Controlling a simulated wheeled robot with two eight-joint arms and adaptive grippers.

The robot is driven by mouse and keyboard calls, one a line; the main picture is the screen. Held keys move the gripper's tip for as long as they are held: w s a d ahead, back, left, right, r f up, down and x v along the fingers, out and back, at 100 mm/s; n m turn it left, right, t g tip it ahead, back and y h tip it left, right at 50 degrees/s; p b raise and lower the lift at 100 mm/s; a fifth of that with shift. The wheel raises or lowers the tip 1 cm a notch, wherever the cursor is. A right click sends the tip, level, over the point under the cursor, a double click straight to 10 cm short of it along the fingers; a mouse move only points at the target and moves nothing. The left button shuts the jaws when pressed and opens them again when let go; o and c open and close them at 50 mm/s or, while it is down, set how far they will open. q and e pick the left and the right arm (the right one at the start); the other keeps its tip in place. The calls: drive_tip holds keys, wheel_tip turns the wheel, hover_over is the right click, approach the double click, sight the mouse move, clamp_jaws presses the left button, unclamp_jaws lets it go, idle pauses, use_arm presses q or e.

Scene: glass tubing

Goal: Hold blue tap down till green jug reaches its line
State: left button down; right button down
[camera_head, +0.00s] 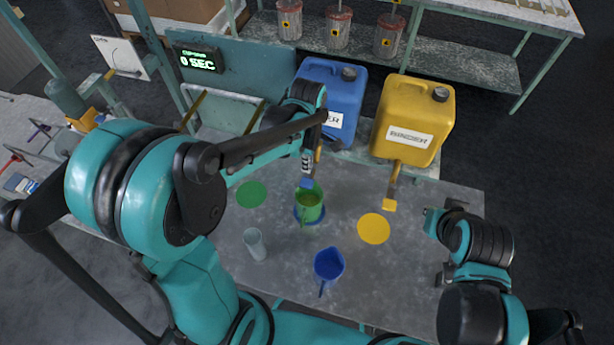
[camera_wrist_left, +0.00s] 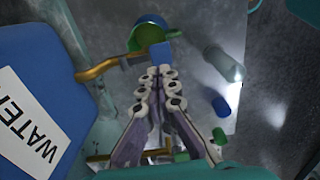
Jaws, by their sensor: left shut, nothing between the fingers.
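The green jug (camera_head: 310,212) stands upright on a blue disc (camera_head: 297,216) under the blue tap (camera_head: 306,183). The tap is on a brass pipe from the blue canister (camera_head: 345,95), labelled WATER in the left wrist view (camera_wrist_left: 35,130). My left gripper (camera_head: 307,168) is shut and empty, pointing down just above the tap. In the left wrist view its fingertips (camera_wrist_left: 158,72) are right beside the blue tap block (camera_wrist_left: 159,54), with the green jug (camera_wrist_left: 146,36) beyond; contact is unclear. The jug's line and level cannot be read. My right gripper (camera_head: 441,250) is beside the table's right edge; its fingers are unclear.
A yellow BINDER canister (camera_head: 415,110) has a yellow tap (camera_head: 389,204). A blue jug (camera_head: 328,266) and a clear glass cylinder (camera_head: 255,244) stand in front. Green (camera_head: 251,194) and yellow (camera_head: 373,228) discs are bare. The display (camera_head: 198,60) reads 0 SEC.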

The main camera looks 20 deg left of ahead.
sight(307, 182)
use_arm(q)
wheel_tip(307, 182, down, 7)
drive_tip(key=shift+r, duration=0.2)
idle(0.3)
